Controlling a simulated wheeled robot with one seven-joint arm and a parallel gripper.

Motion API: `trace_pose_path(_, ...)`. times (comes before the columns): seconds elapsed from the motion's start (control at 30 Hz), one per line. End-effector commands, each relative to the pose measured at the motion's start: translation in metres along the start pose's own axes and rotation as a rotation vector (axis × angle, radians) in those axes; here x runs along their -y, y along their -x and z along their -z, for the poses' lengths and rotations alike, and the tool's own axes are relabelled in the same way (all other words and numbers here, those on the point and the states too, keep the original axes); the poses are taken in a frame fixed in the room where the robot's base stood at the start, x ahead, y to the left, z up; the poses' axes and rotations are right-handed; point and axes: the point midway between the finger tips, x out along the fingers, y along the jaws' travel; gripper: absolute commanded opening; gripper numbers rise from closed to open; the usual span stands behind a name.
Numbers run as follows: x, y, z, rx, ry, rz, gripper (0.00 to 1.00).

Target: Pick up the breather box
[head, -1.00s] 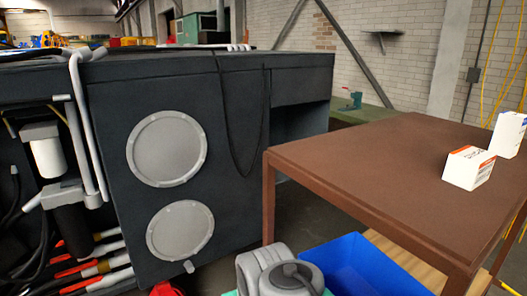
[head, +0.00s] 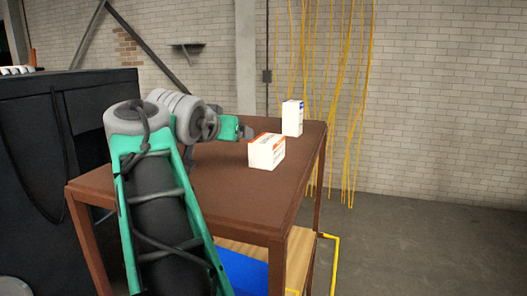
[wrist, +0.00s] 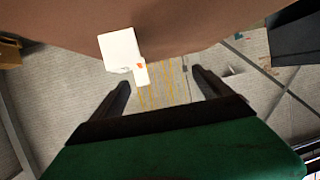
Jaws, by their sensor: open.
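Two white boxes stand on the brown table, and I cannot tell from their labels which is the breather box. The nearer box (head: 267,151) is low, with an orange-red stripe; it also shows in the wrist view (wrist: 120,49). The other box (head: 292,118) is taller, upright, with a blue mark, farther back near the table's right edge; it shows partly hidden behind the nearer one in the wrist view (wrist: 141,74). My gripper (head: 248,131) is above the table, left of both boxes. In the wrist view its fingers (wrist: 160,80) are spread and empty, apart from both boxes.
The brown table (head: 215,185) has bare top around the boxes. A blue bin (head: 243,270) and a wooden shelf (head: 300,250) are below it. The dark chassis (head: 40,150) stands at the left. Yellow cables (head: 340,100) hang along the brick wall behind.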

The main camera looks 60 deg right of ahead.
Motion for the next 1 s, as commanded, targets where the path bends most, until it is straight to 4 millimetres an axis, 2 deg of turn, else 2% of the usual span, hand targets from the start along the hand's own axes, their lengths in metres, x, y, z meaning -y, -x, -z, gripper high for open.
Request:
trace_pose_path(0.03, -0.036, -0.015, 0.008, -0.007, -0.03, -0.09, 0.89)
trace_pose_path(0.07, -0.049, -0.027, 0.005, -0.001, -0.037, -0.13, 0.89)
trace_pose_path(0.1, -0.055, -0.043, -0.003, 0.011, -0.04, -0.158, 0.89)
trace_pose_path(0.13, -0.058, -0.051, -0.006, 0.017, -0.042, -0.17, 0.89)
trace_pose_path(0.67, -0.072, -0.129, -0.004, 0.023, -0.043, -0.175, 0.89)
trace_pose_path(0.9, -0.072, -0.134, -0.006, 0.022, -0.043, -0.172, 0.89)
trace_pose_path(1.0, -0.072, -0.134, -0.006, 0.022, -0.043, -0.172, 0.83)
